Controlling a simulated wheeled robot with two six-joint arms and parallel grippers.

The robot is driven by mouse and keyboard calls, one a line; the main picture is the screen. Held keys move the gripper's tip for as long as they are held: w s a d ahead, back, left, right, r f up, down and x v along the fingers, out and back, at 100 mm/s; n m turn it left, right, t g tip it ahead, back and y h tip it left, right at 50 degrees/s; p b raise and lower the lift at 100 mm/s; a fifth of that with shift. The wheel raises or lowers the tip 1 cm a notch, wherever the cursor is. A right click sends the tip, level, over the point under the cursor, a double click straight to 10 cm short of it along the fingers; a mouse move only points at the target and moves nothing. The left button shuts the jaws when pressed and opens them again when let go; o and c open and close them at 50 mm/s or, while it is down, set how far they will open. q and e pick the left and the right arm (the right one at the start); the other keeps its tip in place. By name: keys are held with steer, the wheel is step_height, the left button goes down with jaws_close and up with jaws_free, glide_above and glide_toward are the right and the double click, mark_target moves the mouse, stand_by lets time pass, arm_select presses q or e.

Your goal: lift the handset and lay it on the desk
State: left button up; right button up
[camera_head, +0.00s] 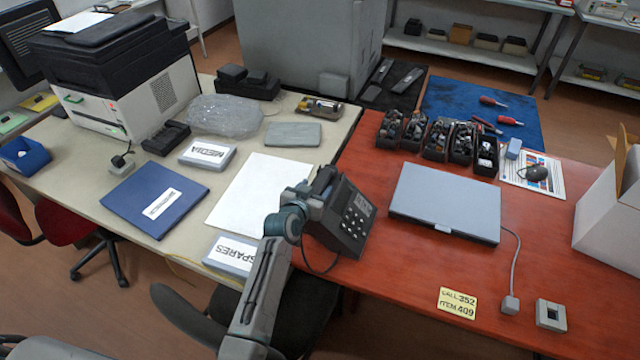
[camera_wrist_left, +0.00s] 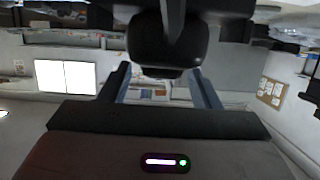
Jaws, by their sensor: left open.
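A dark desk phone (camera_head: 352,222) with pale keys stands at the left edge of the red desk (camera_head: 400,262), its keypad face tilted. Its black handset (camera_head: 323,180) shows as a dark bar at the phone's upper left, partly hidden by my gripper. My left gripper (camera_head: 304,199) is at the phone's left side, close to the handset. In the left wrist view my two fingers (camera_wrist_left: 160,82) stand apart. A dark rounded piece, seemingly the handset (camera_wrist_left: 168,45), shows between and beyond their tips. I cannot tell whether they touch it. My right gripper is not in view.
A closed grey laptop (camera_head: 446,200) lies right of the phone. Black parts bins (camera_head: 435,138) stand behind it. A yellow note (camera_head: 457,303) lies near the front edge. Bare red desk lies between phone and note. A white sheet (camera_head: 262,190) covers the pale desk at left.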

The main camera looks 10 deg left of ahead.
arm_select(q)
steer(key=x, duration=0.2)
steer(key=shift+w+f, duration=0.1)
steer(key=shift+w, duration=0.2)
steer(key=c, duration=1)
steer(key=shift+c, duration=0.8)
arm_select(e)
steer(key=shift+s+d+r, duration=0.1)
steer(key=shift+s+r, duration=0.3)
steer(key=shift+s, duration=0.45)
